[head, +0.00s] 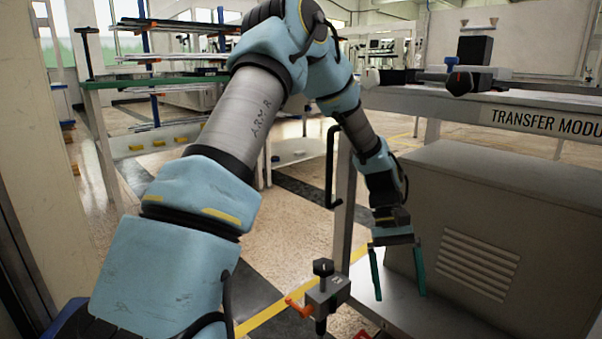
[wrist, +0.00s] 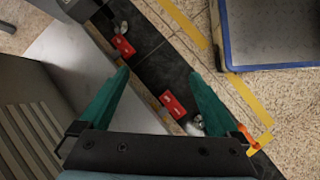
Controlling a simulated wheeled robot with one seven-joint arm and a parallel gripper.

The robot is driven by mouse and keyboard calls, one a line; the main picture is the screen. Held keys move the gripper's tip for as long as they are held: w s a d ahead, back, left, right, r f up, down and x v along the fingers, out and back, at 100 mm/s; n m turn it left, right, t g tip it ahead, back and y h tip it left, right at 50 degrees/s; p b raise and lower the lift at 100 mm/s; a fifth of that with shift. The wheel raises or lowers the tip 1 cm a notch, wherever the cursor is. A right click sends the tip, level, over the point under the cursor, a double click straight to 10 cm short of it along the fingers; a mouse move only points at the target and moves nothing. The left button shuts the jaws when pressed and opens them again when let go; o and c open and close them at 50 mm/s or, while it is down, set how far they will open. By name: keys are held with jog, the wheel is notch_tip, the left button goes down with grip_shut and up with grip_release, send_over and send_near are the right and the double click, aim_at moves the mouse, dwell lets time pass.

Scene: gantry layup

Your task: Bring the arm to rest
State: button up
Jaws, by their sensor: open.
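My gripper (head: 397,272) is open and empty, pointing down in the head view. My arm is bent up and over, and its end hangs in front of the grey cabinet of the transfer module. In the wrist view the two green fingers of my gripper (wrist: 156,78) stand wide apart with nothing between them. Beyond them, lower down, are the floor and a pale shelf edge. The fingertips touch nothing that I can make out.
The transfer module bench (head: 480,104) with its grey cabinet (head: 490,230) stands at right. A tool with an orange lever (head: 322,290) stands left of my gripper. Red blocks (wrist: 172,104) and a blue-edged platform (wrist: 268,40) show in the wrist view. A green-topped rack (head: 150,82) stands behind.

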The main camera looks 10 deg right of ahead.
jog(key=w+a+r+t+p, duration=0.1)
jog(key=w+a+r+t, duration=0.25)
jog(key=a, duration=0.65)
jog(key=w+a+r+t+p, duration=0.25)
jog(key=a+r, duration=0.25)
jog(key=a, duration=0.4)
jog(key=s+a+r+n+t+p, duration=0.1)
jog(key=a+r, duration=0.2)
jog(key=a, duration=0.4)
jog(key=s+a+r+t, duration=0.1)
jog(key=s+a+r, duration=0.1)
jog(key=a, duration=0.4)
notch_tip(320, 180, up, 38)
jog(key=p, duration=3.8)
jog(key=shift+w, duration=0.35)
jog(key=shift+c, duration=0.3)
